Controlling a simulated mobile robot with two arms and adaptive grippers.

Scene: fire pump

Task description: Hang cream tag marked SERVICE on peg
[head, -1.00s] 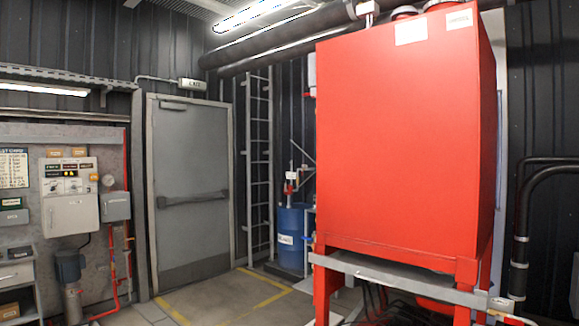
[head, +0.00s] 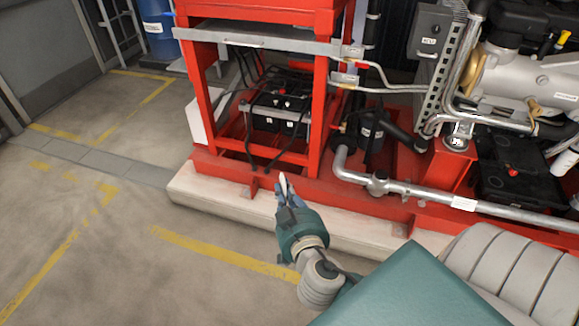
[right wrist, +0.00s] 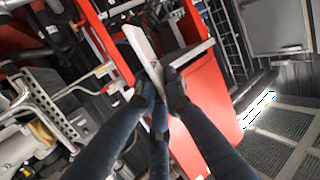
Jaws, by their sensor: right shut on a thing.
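My right gripper (head: 285,196) points away from me above the floor, in front of the red frame. It is shut on a thin cream tag (head: 283,183), seen nearly edge-on in the head view. In the right wrist view the tag (right wrist: 143,48) stands out past the fingertips (right wrist: 160,92), pinched at its lower end. Its wording cannot be read at this angle. I cannot make out the peg in either view. My left gripper is not in view.
A red frame (head: 331,90) holding a black battery (head: 280,105) stands on a pale plinth (head: 230,210). A silver pipe (head: 420,190) and engine parts lie to the right. The floor (head: 110,250) with yellow lines is clear at left.

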